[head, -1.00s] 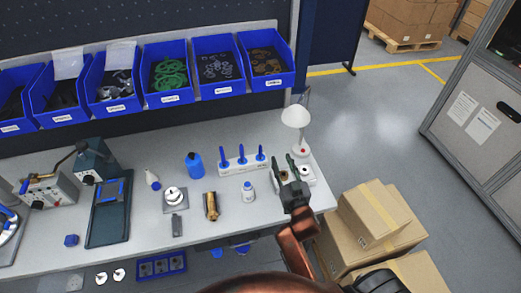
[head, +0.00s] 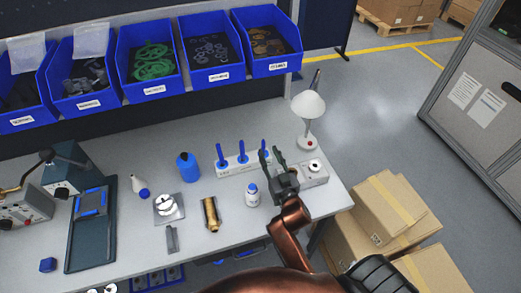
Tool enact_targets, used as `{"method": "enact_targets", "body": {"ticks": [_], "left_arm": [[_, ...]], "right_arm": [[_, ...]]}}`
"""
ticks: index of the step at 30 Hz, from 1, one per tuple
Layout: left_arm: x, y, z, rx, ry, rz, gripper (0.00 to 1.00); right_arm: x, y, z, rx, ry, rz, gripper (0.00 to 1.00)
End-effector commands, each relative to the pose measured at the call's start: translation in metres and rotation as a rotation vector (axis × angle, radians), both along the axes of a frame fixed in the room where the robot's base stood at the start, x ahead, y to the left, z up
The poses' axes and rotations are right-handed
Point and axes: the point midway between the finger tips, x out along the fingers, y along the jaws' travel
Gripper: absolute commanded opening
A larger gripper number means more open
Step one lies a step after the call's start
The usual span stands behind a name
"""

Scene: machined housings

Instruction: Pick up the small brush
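A white stand (head: 232,169) on the bench holds three upright blue-handled tools (head: 242,150). I cannot tell whether any of them is the small brush, and no other thing shows clearly as a brush. My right gripper (head: 271,154) is over the right part of the bench, close to the right end of the stand. Its two dark fingers are apart with nothing seen between them. My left gripper is not in view.
A white bottle (head: 252,195), a brass part (head: 211,213) and a blue bottle (head: 188,167) stand left of my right gripper. A white lamp (head: 308,107) is behind it. Blue bins (head: 146,90) hang above. Cardboard boxes (head: 385,215) stand beside the bench.

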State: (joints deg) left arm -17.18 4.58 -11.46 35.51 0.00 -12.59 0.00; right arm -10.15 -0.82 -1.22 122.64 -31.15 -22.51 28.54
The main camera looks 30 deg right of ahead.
Motion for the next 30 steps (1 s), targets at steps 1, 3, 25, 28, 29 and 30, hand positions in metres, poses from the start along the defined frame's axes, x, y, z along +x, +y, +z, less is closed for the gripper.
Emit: {"method": "enact_targets", "body": {"ticks": [1, 3, 25, 28, 29, 30], "left_arm": [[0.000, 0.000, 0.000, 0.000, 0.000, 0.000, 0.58], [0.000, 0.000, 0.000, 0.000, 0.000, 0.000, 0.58], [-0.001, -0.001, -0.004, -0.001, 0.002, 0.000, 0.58], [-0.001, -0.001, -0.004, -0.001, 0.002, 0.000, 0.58], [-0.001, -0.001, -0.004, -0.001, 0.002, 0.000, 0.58], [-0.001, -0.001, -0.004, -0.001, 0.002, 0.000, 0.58]], "right_arm": [[0.005, -0.003, 0.001, -0.001, -0.002, -0.002, 0.31], [0.011, -0.005, 0.002, -0.001, -0.002, -0.005, 0.31], [0.064, -0.009, 0.003, 0.000, 0.001, -0.001, 0.28], [0.064, -0.009, 0.003, 0.000, 0.001, -0.001, 0.21], [0.064, -0.009, 0.003, 0.000, 0.001, -0.001, 0.19], [0.064, -0.009, 0.003, 0.000, 0.001, -0.001, 0.16]]}}
